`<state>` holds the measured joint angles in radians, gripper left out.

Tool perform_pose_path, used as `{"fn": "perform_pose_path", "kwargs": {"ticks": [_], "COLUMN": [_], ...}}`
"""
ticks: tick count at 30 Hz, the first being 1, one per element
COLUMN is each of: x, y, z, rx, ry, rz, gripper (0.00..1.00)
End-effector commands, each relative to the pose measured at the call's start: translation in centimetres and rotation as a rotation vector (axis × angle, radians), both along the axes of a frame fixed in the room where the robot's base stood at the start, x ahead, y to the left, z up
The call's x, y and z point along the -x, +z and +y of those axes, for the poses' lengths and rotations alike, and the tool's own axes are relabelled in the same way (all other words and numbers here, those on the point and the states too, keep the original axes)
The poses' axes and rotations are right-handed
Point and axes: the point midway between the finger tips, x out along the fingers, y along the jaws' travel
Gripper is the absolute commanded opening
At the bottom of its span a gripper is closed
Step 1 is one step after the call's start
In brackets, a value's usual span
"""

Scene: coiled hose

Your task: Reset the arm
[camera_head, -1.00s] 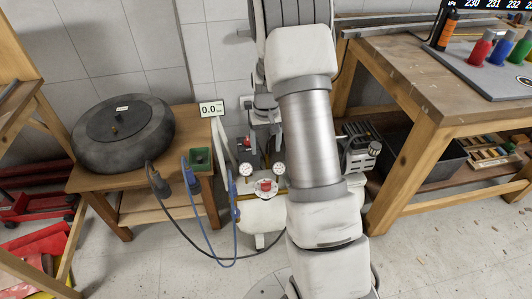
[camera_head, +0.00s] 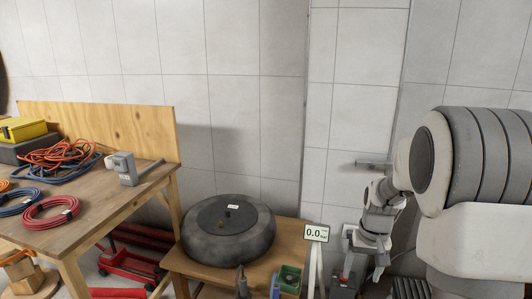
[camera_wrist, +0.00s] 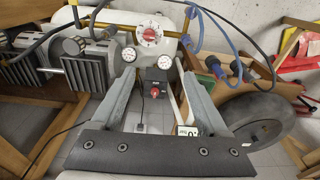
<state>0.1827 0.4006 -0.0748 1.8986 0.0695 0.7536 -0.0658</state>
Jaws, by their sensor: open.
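My arm (camera_head: 480,165) reaches in from the right edge in the head view and bends down at the wrist. My gripper (camera_head: 364,272) points down beside the small wooden table and is partly dim against the background. In the wrist view my gripper (camera_wrist: 158,78) shows two grey fingers spread apart, with nothing held between them. Beyond the fingers are a compressor with a red-centred dial (camera_wrist: 149,35), two round gauges (camera_wrist: 74,45) and a dark box with a red knob (camera_wrist: 153,88).
A dark tyre (camera_head: 228,246) lies on the small wooden table (camera_head: 292,236), next to a "0.0" display (camera_head: 316,233). A red hose coil (camera_head: 50,212) and a blue one (camera_head: 18,201) lie on the left workbench (camera_head: 110,212). The tiled wall stands behind.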

Motion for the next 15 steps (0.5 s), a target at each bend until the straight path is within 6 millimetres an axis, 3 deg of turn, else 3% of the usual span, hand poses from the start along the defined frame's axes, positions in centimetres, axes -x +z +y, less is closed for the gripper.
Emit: {"fn": "perform_pose_path", "kwargs": {"ticks": [1,6,15], "x": [0.7,3.5,10.1], "y": [2.0,6.9,13.3], "z": [0.8,3.2,6.9], "rx": [0.002,0.008,0.023], "ry": [0.013,0.049,0.115], "rz": [-0.024,-0.089,-0.2], "gripper": [0.78,0.78,0.78]}}
